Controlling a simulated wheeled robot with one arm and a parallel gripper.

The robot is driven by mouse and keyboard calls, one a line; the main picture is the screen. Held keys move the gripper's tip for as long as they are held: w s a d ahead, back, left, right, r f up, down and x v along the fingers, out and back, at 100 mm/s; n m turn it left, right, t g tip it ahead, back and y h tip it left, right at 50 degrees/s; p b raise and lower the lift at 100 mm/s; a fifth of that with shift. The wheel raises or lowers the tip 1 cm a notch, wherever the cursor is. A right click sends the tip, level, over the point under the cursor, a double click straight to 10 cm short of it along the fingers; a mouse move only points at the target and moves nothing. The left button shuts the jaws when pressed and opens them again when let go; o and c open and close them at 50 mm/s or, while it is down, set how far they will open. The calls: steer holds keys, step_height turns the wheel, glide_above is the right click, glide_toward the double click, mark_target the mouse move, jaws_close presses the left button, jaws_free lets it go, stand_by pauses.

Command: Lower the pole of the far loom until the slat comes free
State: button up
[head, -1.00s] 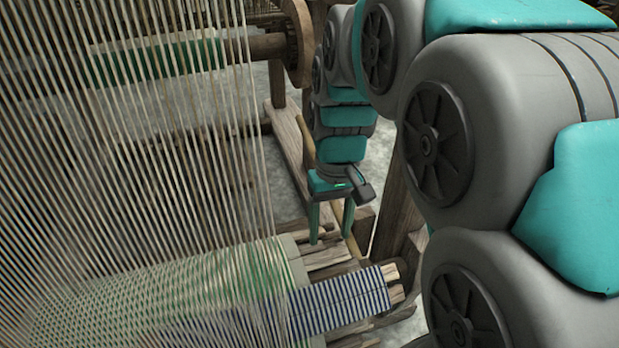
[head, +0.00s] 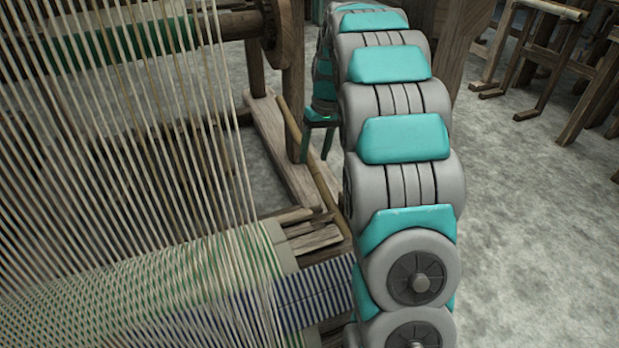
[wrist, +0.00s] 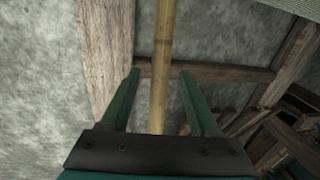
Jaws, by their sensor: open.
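A thin tan pole (head: 316,172) slopes beside a wooden foot beam of the loom in the head view. In the wrist view the pole (wrist: 161,50) runs from the top edge down between my two green fingers. My gripper (wrist: 160,75) is open, with one finger on each side of the pole in the picture and a gap to each. I cannot tell how deep the pole lies between them. In the head view my gripper (head: 318,143) hangs near the pole, partly hidden by my arm. I cannot pick out the slat for certain.
Warp threads (head: 120,130) and woven cloth (head: 190,285) fill the left. A blue-striped roll (head: 318,295) and wooden boards (head: 312,238) lie left of my arm. A loom upright (head: 290,60) stands behind. Grey floor (head: 540,220) is clear at right; wooden frames (head: 545,60) stand beyond.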

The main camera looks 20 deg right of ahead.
step_height(320, 180, down, 7)
steer(key=a, duration=0.1)
steer(key=shift+a+f+b, duration=0.15)
steer(key=shift+a+b, duration=0.1)
steer(key=shift+b, duration=0.1)
jaws_close()
stand_by(0.4)
stand_by(0.9)
